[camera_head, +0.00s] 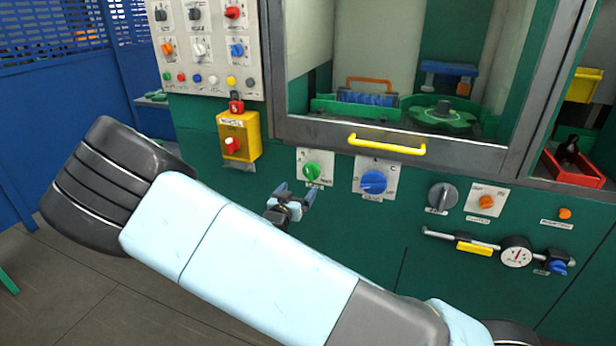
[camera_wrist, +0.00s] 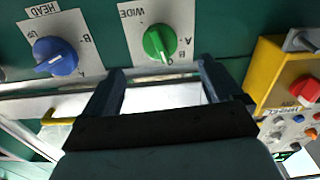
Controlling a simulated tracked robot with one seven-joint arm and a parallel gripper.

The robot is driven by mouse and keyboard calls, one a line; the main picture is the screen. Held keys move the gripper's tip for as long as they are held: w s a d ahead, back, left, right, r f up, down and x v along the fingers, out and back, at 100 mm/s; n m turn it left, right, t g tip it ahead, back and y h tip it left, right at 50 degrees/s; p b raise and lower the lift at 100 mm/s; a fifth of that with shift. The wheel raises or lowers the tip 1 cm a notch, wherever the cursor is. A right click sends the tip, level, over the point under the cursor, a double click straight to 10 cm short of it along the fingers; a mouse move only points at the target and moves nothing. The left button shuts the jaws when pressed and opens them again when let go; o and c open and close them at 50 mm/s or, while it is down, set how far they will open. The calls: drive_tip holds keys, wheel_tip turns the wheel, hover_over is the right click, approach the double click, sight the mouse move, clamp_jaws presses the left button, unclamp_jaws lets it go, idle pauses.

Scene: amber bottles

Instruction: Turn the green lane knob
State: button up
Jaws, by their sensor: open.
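The green lane knob (camera_head: 312,171) sits on a small white plate on the green machine front, below the window frame. In the wrist view the green knob (camera_wrist: 160,43) is just beyond the fingertips, between them and a little toward the right one. Letters are printed on its plate, including the word WIDE. My gripper (camera_head: 292,196) is open and empty, a little below and left of the knob in the head view. Its two fingers (camera_wrist: 161,72) show apart in the wrist view, and the knob appears clear of both.
A blue knob (camera_head: 373,182) is right of the green one. A yellow box with a red knob (camera_head: 232,145) is to the left. A yellow handle (camera_head: 387,145) juts out above. A grey knob (camera_head: 443,196) and a gauge (camera_head: 516,252) are further right.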

sight(308, 176)
drive_tip(key=x, duration=1)
drive_tip(key=shift+w+d, duration=0.1)
drive_tip(key=shift+w, duration=0.1)
drive_tip(key=shift+c, duration=0.2)
drive_tip(key=c, duration=0.9)
drive_tip(key=shift+a, duration=0.2)
drive_tip(key=shift+c, duration=0.5)
drive_tip(key=shift+d, duration=0.15)
drive_tip(key=shift+n, duration=2.9)
